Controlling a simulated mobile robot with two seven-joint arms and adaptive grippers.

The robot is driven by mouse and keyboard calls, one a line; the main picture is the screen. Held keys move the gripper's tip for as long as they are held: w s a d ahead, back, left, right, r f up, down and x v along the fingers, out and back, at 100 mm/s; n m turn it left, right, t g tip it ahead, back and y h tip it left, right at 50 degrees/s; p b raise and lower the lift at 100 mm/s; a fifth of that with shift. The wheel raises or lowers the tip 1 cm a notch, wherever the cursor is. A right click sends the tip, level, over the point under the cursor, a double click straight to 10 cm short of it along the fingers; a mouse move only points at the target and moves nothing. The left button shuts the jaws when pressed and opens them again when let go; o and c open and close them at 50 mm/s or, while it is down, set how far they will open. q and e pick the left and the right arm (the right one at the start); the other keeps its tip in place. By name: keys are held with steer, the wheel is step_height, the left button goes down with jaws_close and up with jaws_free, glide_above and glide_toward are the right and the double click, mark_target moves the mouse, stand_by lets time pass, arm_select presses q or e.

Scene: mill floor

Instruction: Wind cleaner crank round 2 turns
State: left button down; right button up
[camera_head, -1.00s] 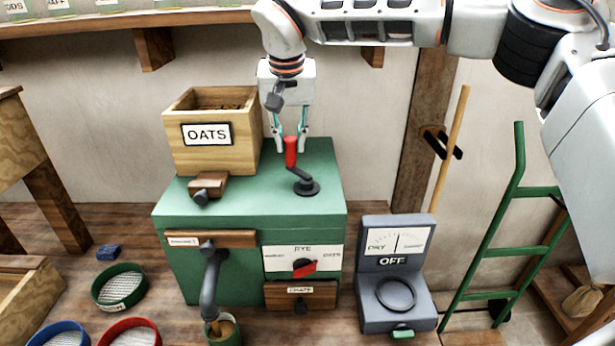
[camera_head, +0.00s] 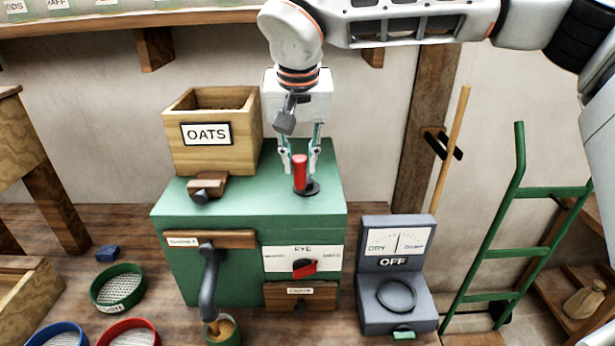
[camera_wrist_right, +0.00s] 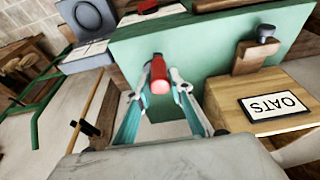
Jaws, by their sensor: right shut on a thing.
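The green cleaner (camera_head: 240,229) stands on the floor against the wall. Its crank has a red upright handle (camera_head: 300,172) on a black arm and round base (camera_head: 313,188) on the top, at the right. My right gripper (camera_head: 300,160) comes down from above and is shut on the red handle. In the right wrist view the red handle (camera_wrist_right: 158,75) stands between the fingertips. The crank arm is mostly hidden behind the handle, which now lies a little left of the base and toward the front. My left gripper is not in view.
A wooden OATS hopper (camera_head: 192,153) stands on the cleaner, left of the crank. A grey meter (camera_head: 393,286) reading OFF stands at the right, with a green hand truck (camera_head: 512,229) beyond. Several round sieves (camera_head: 117,287) lie at the left. A wooden shelf (camera_head: 155,24) runs above.

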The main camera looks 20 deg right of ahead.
steer(key=shift+s+d, duration=0.2)
steer(key=shift+d, duration=0.2)
steer(key=o, duration=1)
steer(key=shift+r, duration=4.5)
